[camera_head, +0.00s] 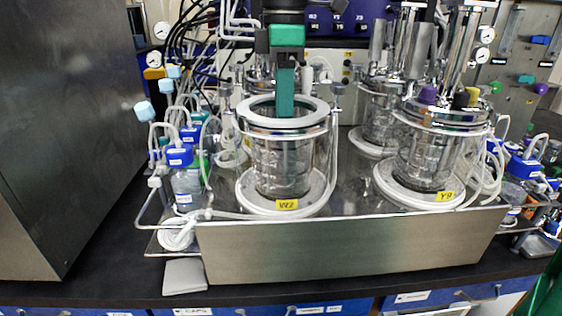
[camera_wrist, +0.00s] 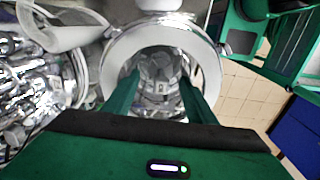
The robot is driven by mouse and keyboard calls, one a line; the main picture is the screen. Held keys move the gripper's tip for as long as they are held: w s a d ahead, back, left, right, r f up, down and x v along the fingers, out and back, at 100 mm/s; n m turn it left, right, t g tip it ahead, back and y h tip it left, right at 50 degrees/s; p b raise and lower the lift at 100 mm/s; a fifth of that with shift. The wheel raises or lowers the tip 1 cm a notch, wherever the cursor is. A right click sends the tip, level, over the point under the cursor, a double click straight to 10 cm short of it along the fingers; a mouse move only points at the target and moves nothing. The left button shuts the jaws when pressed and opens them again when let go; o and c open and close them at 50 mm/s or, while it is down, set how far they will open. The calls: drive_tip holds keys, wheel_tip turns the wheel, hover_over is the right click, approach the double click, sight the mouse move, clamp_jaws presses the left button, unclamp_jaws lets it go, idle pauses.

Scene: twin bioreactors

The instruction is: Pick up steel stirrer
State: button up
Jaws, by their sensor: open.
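My gripper (camera_head: 285,112) points straight down into the open top of the left glass vessel (camera_head: 268,165), labelled W2. In the wrist view its two green fingers (camera_wrist: 159,82) stand apart on either side of the vessel opening, with nothing clamped between them. Shiny metal parts (camera_wrist: 160,66) show inside the vessel between the fingers. They may be the steel stirrer, but reflections blur its outline. In the head view the stirrer cannot be told apart inside the glass. A pale ring rim (camera_wrist: 208,62) surrounds the opening.
The right vessel (camera_head: 425,158), labelled Y9, has a lid with tall metal fittings. Tubing and blue-capped bottles (camera_head: 186,185) crowd the left side. A steel tray base (camera_head: 350,245) carries the vessels. A large steel cabinet (camera_head: 65,120) stands at far left. Dark counter lies free in front.

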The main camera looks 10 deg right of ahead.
drive_tip(key=shift+f, duration=2.15)
drive_tip(key=c, duration=1.2)
clamp_jaws()
drive_tip(key=shift+r, duration=0.1)
